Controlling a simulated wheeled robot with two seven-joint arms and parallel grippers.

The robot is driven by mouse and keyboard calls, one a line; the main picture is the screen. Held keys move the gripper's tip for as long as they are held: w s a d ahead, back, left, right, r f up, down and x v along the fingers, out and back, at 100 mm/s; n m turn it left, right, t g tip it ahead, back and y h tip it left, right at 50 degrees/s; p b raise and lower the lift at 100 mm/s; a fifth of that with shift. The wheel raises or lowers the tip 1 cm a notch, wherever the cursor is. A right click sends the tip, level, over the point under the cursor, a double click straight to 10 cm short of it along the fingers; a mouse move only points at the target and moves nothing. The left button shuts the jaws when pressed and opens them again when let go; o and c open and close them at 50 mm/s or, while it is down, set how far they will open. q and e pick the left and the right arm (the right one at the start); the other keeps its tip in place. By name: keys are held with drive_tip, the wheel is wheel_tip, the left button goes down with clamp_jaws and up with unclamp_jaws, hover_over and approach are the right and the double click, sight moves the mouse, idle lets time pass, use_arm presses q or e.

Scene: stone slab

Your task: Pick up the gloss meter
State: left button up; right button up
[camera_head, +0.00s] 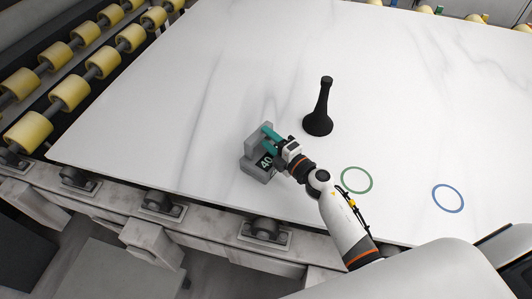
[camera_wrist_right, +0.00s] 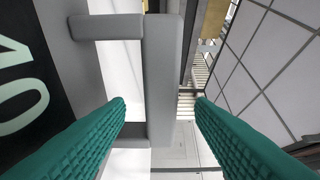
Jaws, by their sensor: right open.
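The gloss meter (camera_head: 256,172) is a grey block with a black display reading 40 and a raised grey handle. It sits on the white slab near its front edge. My right gripper (camera_head: 268,132) is at the meter's handle, with its teal fingers open. In the right wrist view, the handle's grey bar (camera_wrist_right: 161,75) lies between the two open fingers (camera_wrist_right: 158,108), with a visible gap to the right finger. Whether the left finger touches the handle I cannot tell. The display side of the meter (camera_wrist_right: 72,50) fills the left of that view. My left gripper is not in view.
A black flared post (camera_head: 319,115) stands upright on the slab (camera_head: 190,90), behind and right of the meter. A green ring (camera_head: 356,180) and a blue ring (camera_head: 448,198) mark the slab to the right. Yellow rollers (camera_head: 68,92) run along the left.

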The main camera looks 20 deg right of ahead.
drive_tip(key=shift+w, duration=0.15)
drive_tip(key=shift+r, duration=0.1)
drive_tip(key=c, duration=1.1)
